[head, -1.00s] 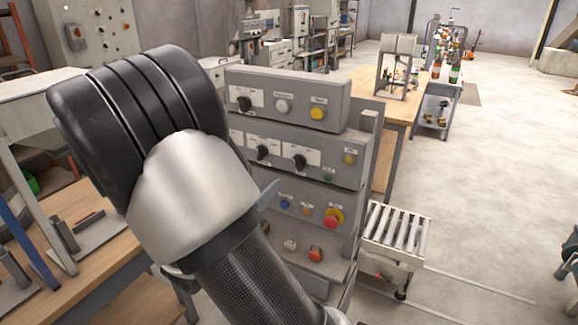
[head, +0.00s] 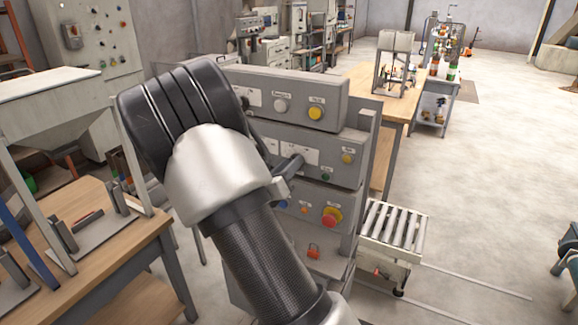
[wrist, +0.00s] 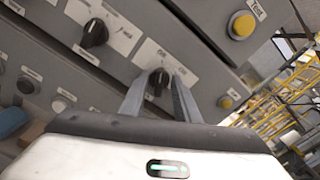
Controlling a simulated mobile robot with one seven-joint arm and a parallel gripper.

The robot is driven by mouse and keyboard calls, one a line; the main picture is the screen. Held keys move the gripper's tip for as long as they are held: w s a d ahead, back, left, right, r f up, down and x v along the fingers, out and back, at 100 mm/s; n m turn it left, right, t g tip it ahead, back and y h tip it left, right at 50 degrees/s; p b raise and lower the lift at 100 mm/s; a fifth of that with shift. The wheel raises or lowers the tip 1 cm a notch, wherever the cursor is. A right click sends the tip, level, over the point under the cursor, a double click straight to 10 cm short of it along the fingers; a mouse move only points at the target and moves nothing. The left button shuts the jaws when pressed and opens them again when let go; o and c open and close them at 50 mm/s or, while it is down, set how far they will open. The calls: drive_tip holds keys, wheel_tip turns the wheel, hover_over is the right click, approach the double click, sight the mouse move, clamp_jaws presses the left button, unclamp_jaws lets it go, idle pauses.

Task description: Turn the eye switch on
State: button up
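A black rotary switch (wrist: 157,82) on a white label plate is on the grey control panel (wrist: 120,66). The label is too small to read surely, so I cannot confirm that it is the eye switch. My gripper (wrist: 159,78) has its two fingers apart, one on each side of this knob, with the tips close to the panel. I see no clear contact. In the head view my gripper (head: 293,164) reaches the right part of the middle panel and hides the knob there. Another black switch (wrist: 95,33) is to the left in the wrist view.
A yellow button (head: 347,159) and a green button (head: 326,177) are just right of my gripper. A red and yellow emergency stop (head: 331,216) is below. The upper panel has a yellow button (head: 316,113). A roller conveyor (head: 393,228) stands to the right.

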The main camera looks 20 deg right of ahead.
clamp_jaws()
drive_tip(key=shift+f+b, duration=0.1)
drive_tip(key=shift+b, duration=0.2)
drive_tip(key=m+b, duration=0.8)
drive_tip(key=b, duration=0.1)
drive_tip(key=m+b, duration=0.4)
drive_tip(key=b, duration=0.1)
drive_tip(key=shift+s+d, duration=0.25)
drive_tip(key=shift+s, duration=0.1)
unclamp_jaws()
